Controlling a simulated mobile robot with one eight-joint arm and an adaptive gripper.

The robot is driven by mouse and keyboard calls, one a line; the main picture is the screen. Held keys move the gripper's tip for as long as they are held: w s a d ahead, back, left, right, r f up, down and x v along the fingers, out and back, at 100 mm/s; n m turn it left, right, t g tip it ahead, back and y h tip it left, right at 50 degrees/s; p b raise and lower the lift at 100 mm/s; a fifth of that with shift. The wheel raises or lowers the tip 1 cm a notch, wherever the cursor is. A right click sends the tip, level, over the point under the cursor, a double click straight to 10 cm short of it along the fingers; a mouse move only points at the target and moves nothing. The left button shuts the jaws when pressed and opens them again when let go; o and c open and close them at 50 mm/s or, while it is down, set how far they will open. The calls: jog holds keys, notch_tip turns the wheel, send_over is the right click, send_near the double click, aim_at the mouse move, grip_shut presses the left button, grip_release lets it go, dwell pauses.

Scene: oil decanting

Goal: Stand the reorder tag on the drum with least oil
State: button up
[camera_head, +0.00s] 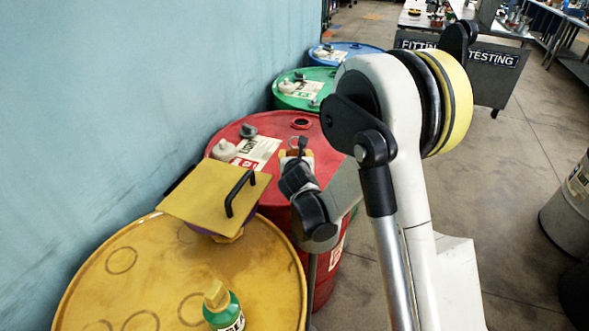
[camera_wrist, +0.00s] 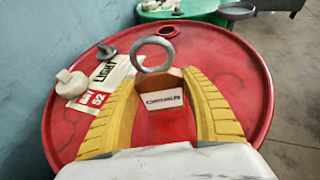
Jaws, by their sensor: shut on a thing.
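The reorder tag (camera_wrist: 163,98) is a small brown block with a white lettered face and a grey ring on top. My gripper (camera_wrist: 163,88) has its yellow fingers shut on both sides of it. In the head view, my gripper (camera_head: 297,160) and the tag's ring are over the red drum (camera_head: 275,180). I cannot tell whether the tag's base touches the drum top. The yellow drum (camera_head: 190,270) is nearest, and the green drum (camera_head: 322,77) and blue drum (camera_head: 365,48) stand behind the red one. No oil level shows.
A yellow plate with a black handle (camera_head: 212,195) and a green bottle (camera_head: 225,310) are on the yellow drum. A white cap (camera_wrist: 70,83), dark bung (camera_wrist: 105,51) and paper label (camera_wrist: 108,80) are on the red drum. A wall (camera_head: 120,90) runs along the left.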

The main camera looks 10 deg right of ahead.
notch_tip(320, 180, down, 4)
jog(key=shift+a+f+b, duration=0.1)
jog(key=shift+f+b, duration=0.1)
jog(key=shift+b, duration=0.75)
jog(key=shift+r, duration=0.1)
jog(key=o, duration=1)
